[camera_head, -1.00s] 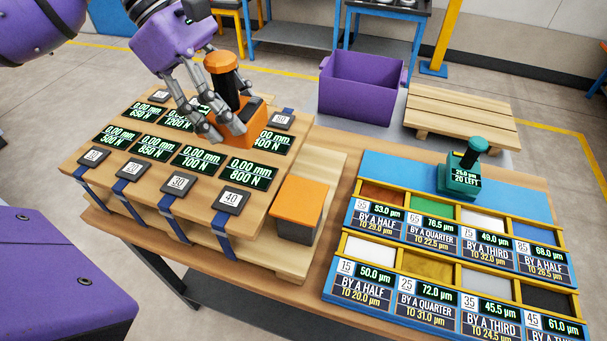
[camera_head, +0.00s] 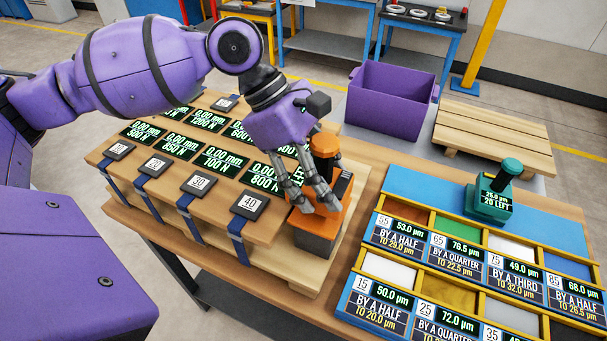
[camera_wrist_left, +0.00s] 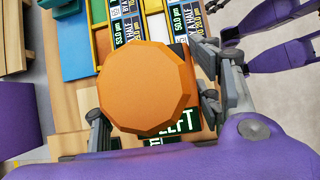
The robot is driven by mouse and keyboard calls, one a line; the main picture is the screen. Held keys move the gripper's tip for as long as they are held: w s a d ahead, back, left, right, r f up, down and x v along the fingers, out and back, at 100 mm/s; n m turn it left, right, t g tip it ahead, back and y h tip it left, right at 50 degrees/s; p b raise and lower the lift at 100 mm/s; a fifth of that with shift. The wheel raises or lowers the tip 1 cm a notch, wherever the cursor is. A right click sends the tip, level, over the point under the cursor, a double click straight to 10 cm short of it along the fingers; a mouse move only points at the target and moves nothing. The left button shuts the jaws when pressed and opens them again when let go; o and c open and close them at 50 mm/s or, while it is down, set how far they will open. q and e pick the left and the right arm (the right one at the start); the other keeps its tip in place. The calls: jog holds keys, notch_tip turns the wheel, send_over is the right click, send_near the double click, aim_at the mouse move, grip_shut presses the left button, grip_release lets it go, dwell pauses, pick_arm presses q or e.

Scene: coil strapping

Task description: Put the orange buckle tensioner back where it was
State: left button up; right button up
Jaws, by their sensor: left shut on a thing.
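The orange buckle tensioner (camera_head: 335,213) has an orange knob and a dark handle, and stands about upright at the right end of the wooden strapping board. My left gripper (camera_head: 312,202) is shut on it from above. The tensioner is over the grey block (camera_head: 314,243), whose orange top is now mostly covered. I cannot tell whether it rests on the block or hovers just above. In the left wrist view the orange knob (camera_wrist_left: 148,88) fills the middle between the fingers and hides what is below.
The board (camera_head: 262,228) carries blue straps, numbered tags and green-lit displays. To the right is a blue-and-yellow tray (camera_head: 405,180) with coloured compartments and a teal tool (camera_head: 490,200). A purple bin (camera_head: 390,105) and a wooden pallet (camera_head: 495,138) are behind.

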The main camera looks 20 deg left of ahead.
pick_arm(q)
jog(key=shift+f, duration=0.7)
jog(key=o, duration=2)
jog(key=shift+f, duration=0.1)
